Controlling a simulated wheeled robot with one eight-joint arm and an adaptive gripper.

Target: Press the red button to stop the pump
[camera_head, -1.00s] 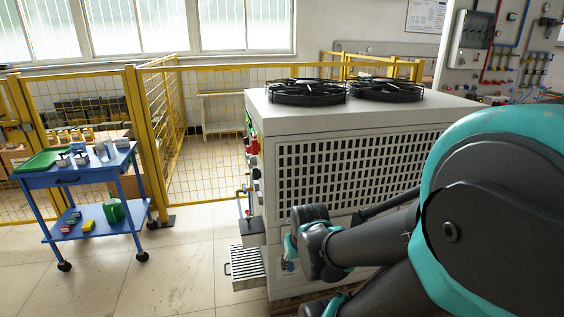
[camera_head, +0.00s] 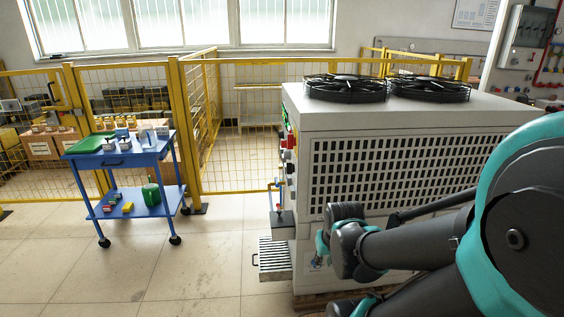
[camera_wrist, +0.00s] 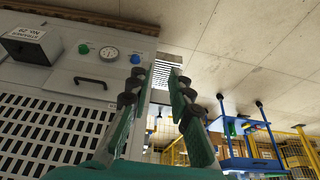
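A grey-white heater cabinet (camera_head: 300,235) with two black fans on top stands at centre right in the head view. Small red parts (camera_head: 291,139) show edge-on on its left side; I cannot tell which is the red button. No red button is discernible in the wrist view. My gripper (camera_wrist: 159,74) is open and empty there, its two fingers apart. Beyond and beside them, the cabinet (camera_wrist: 170,48) appears upside down. Its panel shows a green button (camera_wrist: 84,49), a round gauge (camera_wrist: 109,53), a blue knob (camera_wrist: 135,59) and a black handle (camera_wrist: 90,82). In the head view my arm hides part of the cabinet.
A blue trolley (camera_head: 118,158) with small goods stands to the left; it also shows in the wrist view (camera_wrist: 245,163). A slatted metal piece (camera_head: 273,258) lies low beside the cabinet. A yellow mesh fence (camera_head: 240,150) runs behind. The floor between trolley and cabinet is clear.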

